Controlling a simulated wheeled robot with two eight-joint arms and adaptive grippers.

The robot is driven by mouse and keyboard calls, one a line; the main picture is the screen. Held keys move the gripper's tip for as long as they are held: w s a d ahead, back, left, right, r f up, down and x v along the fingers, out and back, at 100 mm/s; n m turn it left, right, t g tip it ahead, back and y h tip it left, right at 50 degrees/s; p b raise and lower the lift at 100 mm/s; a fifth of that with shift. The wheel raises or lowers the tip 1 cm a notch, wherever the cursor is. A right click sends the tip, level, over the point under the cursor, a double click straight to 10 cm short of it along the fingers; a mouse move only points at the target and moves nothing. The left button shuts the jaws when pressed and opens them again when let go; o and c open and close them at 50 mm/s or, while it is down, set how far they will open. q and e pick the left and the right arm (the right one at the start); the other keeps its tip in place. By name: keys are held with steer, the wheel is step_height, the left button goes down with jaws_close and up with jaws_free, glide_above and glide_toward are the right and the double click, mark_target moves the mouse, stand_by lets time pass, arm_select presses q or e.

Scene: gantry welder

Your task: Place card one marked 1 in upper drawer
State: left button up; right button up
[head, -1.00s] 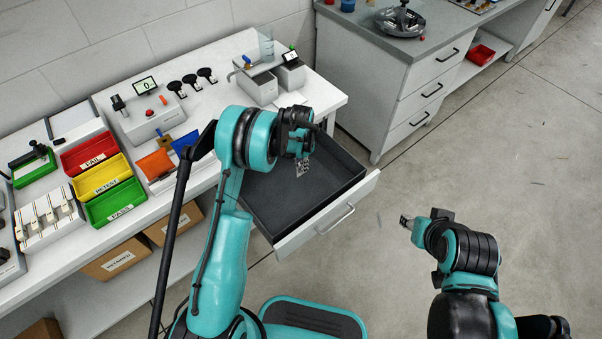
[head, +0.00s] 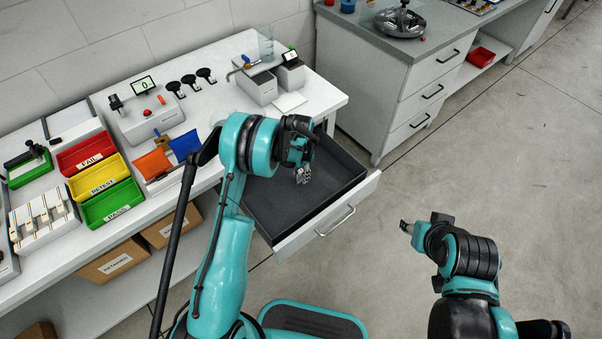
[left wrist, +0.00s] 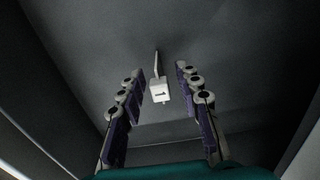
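The upper drawer (head: 342,208) is pulled out from under the white bench, with a dark grey inside. My left gripper (head: 303,176) points down into it from above. In the left wrist view my left gripper (left wrist: 161,100) is open, its two rows of finger pads wide apart. A small white card (left wrist: 160,90) with a dark mark, seemingly a 1, shows between the fingers against the drawer floor, touching neither finger row. A thin light strip runs up from it. In the head view the card cannot be made out. My right gripper (head: 406,227) is over the floor at right, its fingers too small to judge.
The bench holds a red FAIL bin (head: 86,154), a yellow RETEST bin (head: 98,179), a green PASS bin (head: 112,204) and instruments. Boxes (head: 113,260) stand on its lower shelf. A grey cabinet (head: 400,88) stands behind the drawer. The floor at right is clear.

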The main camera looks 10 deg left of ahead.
arm_select(q)
steer(key=shift+r, duration=0.1)
steer(key=shift+r+p, duration=0.35)
step_height(320, 180, up, 12)
steer(key=p, duration=0.4)
step_height(320, 180, up, 11)
steer(key=n+t, duration=0.2)
glide_above(301, 170)
steer(key=s, duration=0.5)
steer(key=s+a+r+n+t, duration=0.1)
steer(key=s+r+n, duration=0.1)
steer(key=s+r, duration=0.55)
steer(key=s+r+n+t, duration=0.1)
steer(key=s+t, duration=0.1)
steer(key=s, duration=0.6)
steer(key=s+a+r+n+t, duration=0.1)
steer(key=s+n+t, duration=0.1)
steer(key=s, duration=0.5)
steer(key=shift+s+r+n, duration=0.25)
steer(key=shift+s+n, duration=0.05)
steer(key=shift+s, duration=0.1)
